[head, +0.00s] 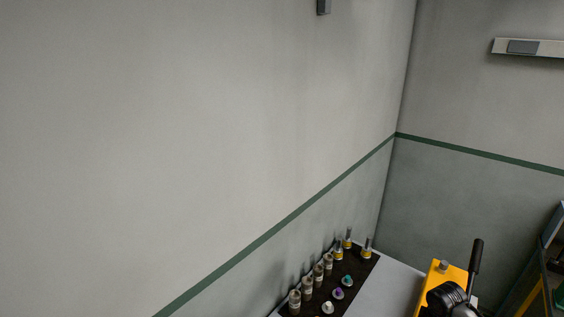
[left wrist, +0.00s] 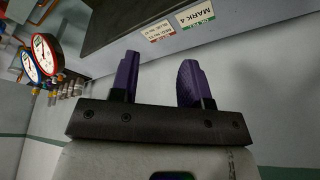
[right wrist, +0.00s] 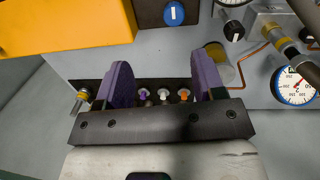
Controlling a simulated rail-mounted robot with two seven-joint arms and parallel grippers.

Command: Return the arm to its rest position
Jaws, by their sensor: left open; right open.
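Neither gripper shows in the head view. In the left wrist view my left gripper (left wrist: 160,80) has its two purple fingers spread apart with nothing between them, below a dark box (left wrist: 120,22). In the right wrist view my right gripper (right wrist: 162,80) also has its purple fingers apart. Several small coloured knobs, among them a white one (right wrist: 163,94), appear in the gap between the fingers, in the background; I cannot tell their distance. Neither gripper holds anything.
In the head view a dark strip with bottle-like fittings (head: 318,270) lies along the wall, beside a yellow device with a black lever (head: 477,257). The left wrist view shows a red gauge (left wrist: 42,53). The right wrist view shows a yellow block (right wrist: 70,25) and a blue-rimmed gauge (right wrist: 294,86).

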